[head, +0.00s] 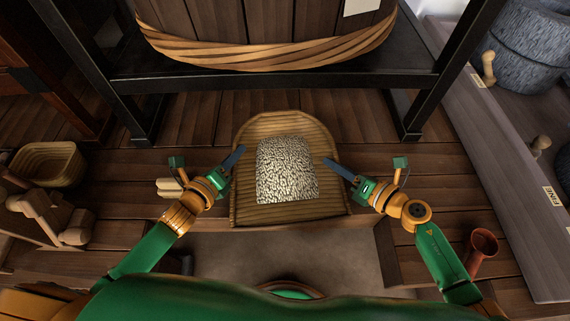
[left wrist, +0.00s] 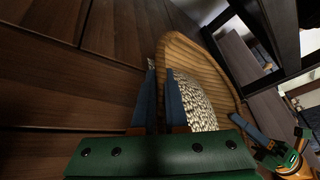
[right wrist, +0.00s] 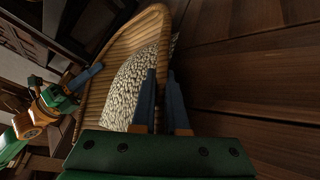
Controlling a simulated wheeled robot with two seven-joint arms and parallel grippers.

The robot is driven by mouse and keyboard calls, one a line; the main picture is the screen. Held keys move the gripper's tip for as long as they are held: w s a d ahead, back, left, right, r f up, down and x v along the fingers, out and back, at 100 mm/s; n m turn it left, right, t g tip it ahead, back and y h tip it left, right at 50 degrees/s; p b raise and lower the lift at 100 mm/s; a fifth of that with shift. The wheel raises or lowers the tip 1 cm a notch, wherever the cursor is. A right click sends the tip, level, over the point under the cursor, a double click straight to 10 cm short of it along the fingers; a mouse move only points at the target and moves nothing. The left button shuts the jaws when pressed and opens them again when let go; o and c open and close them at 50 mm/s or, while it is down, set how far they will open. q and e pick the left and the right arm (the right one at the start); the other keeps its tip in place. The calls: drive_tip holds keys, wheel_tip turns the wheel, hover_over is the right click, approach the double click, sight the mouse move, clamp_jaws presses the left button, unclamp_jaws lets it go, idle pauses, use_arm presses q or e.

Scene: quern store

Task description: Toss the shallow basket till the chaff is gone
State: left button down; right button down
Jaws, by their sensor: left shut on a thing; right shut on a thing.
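The shallow basket (head: 331,198) is a woven tray with a rounded far edge, held in front of me. A pale heap of grain (head: 287,170) lies in its middle; I cannot tell chaff from grain in it. My left gripper (head: 240,152) is shut on the basket's left rim, and the rim passes between its blue fingers in the left wrist view. My right gripper (head: 328,163) is shut on the right rim, and the basket (right wrist: 105,65) also shows in the right wrist view. The basket looks roughly level.
A black metal stand (head: 270,82) with a large wooden tub (head: 270,25) stands beyond the basket. A wicker basket (head: 47,163) is at the left. A grey bench (head: 510,170) with stone querns (head: 528,62) runs along the right, with a reddish cup (head: 483,243) near it.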

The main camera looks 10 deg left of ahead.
drive_tip(key=shift+d, duration=0.1)
idle(0.4)
